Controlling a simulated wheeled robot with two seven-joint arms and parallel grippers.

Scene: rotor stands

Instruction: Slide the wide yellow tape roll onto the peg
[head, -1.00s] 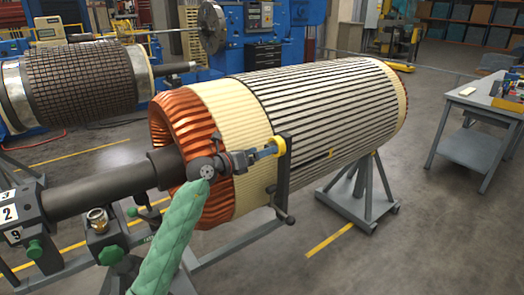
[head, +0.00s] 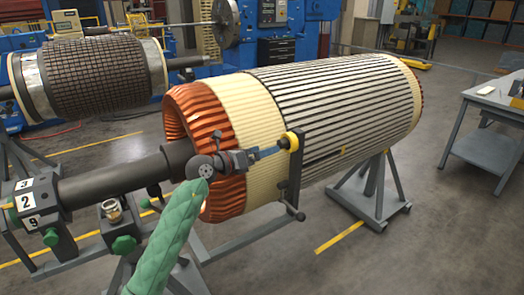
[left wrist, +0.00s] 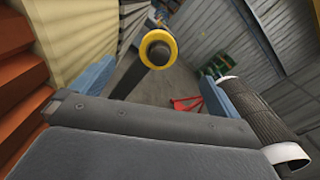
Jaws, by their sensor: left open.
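The yellow tape roll (head: 291,142) is at the top of a dark upright post (head: 294,183) beside the rotor. In the left wrist view the roll (left wrist: 146,57) is a yellow ring around the dark round end of the peg (left wrist: 158,53), and the peg end shows through its hole. My left gripper (head: 275,151) points at the roll from the left, with blue fingers. In the left wrist view the gripper (left wrist: 162,82) is open, its fingers spread to either side and apart from the roll. How deep the roll sits on the peg is hard to tell. My right gripper is not in view.
A large rotor (head: 330,115) with copper windings (head: 190,110) lies just behind my left arm on grey stands (head: 372,192). A second rotor (head: 90,80) is at the back left. A grey work table (head: 490,125) stands at right. Floor is clear at front right.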

